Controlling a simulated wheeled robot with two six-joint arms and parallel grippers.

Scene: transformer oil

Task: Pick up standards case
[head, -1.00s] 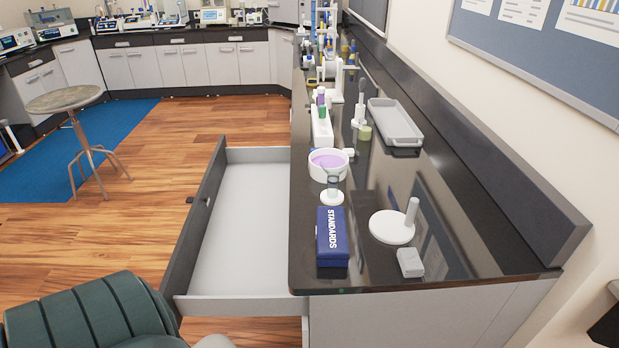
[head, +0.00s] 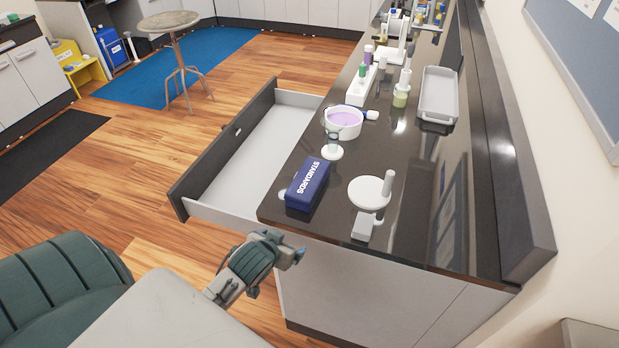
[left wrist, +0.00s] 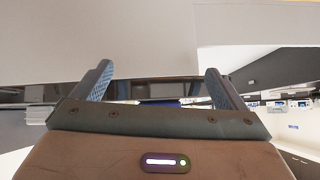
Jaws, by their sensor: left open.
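The standards case (head: 307,184) is a dark blue box with white "STANDARDS" lettering. It lies near the front left corner of the black counter, beside the open drawer. My left gripper (head: 292,247) is in front of the counter's near edge, below and apart from the case. In the left wrist view its two fingers (left wrist: 160,84) are spread, with nothing between them. My right gripper is not in view.
An open, empty drawer (head: 262,148) juts out left of the counter. A white round stand with a post (head: 368,194) and a small grey block (head: 362,226) are right of the case. A small funnel-like vessel (head: 332,147), a bowl of purple liquid (head: 343,122) and a grey tray (head: 437,96) stand behind.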

